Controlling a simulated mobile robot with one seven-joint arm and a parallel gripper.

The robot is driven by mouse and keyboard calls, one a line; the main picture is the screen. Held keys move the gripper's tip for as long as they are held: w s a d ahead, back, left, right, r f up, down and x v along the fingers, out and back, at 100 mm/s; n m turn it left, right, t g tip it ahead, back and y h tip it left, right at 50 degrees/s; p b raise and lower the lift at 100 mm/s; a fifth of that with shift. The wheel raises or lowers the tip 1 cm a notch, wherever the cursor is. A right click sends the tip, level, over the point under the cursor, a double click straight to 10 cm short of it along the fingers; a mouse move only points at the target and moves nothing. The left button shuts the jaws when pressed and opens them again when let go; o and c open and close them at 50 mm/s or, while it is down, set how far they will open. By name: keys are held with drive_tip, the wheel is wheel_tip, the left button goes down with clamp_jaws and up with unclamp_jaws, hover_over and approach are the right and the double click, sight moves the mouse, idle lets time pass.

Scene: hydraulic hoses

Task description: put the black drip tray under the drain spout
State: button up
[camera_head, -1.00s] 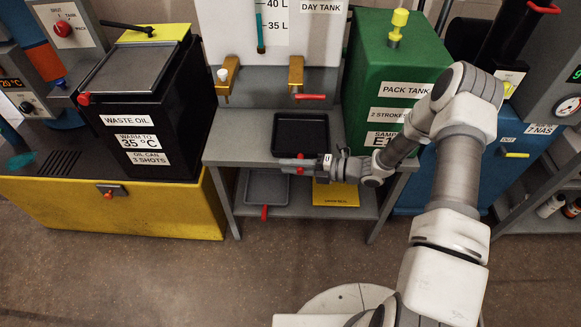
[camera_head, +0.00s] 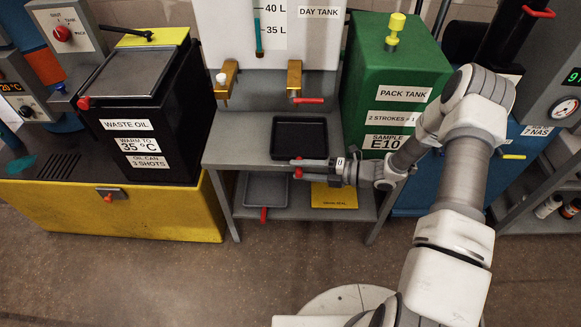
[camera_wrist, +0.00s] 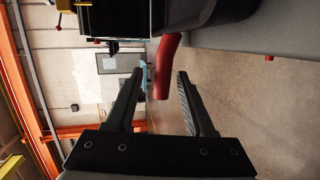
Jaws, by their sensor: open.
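The black drip tray (camera_head: 300,153) sits flat on the upper grey shelf, below and in front of the brass tap with the red lever (camera_head: 295,80). A second brass tap with a white knob (camera_head: 226,80) is to its left. I cannot tell which one is the drain spout. My gripper (camera_head: 296,169) is open at the tray's front edge. The tray's red handle (camera_head: 298,173) shows between the fingers. In the wrist view the red handle (camera_wrist: 167,65) lies between the spread fingertips of my gripper (camera_wrist: 160,76), not visibly clamped.
A grey tray (camera_head: 266,188) with a red handle and a yellow tray (camera_head: 334,196) are on the lower shelf. The black waste oil bin (camera_head: 140,115) stands left, the green pack tank (camera_head: 395,80) right. The upper shelf (camera_head: 238,140) is clear left of the black tray.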

drive_tip(key=p+v, duration=0.1)
drive_tip(key=v, duration=0.7)
drive_tip(key=shift+s+d, duration=0.1)
